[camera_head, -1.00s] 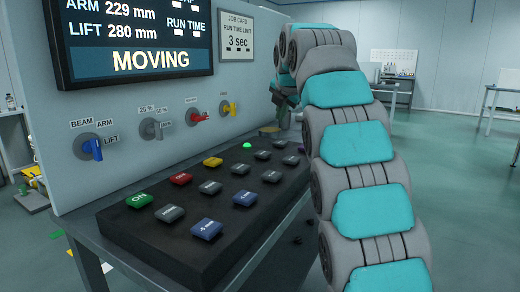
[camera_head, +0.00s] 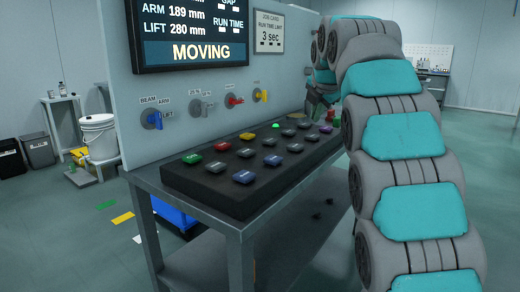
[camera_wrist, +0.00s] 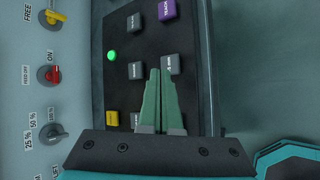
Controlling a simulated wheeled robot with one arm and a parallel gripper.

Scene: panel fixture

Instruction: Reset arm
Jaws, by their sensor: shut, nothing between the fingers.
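The black key panel (camera_head: 235,200) lies on a metal table in the head view, with green, red, yellow, grey, blue and purple keys and a lit green lamp (camera_head: 275,126). The screen (camera_head: 200,25) above reads ARM 189 mm, LIFT 280 mm, MOVING. My gripper (camera_wrist: 160,74) is shut and empty over the panel in the wrist view, its fingers pointing toward grey keys. A purple TRACK key (camera_wrist: 166,9) and a yellow key (camera_wrist: 112,117) are nearby. In the head view my gripper is small and partly hidden by my arm at the panel's far end.
The upright board carries a blue knob (camera_head: 153,119), a grey knob (camera_head: 200,107), a red knob (camera_head: 234,101) and a yellow knob (camera_head: 260,95). A job card (camera_head: 269,32) reads 3 sec. A white bucket (camera_head: 99,136) stands at left. Floor right of my arm is clear.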

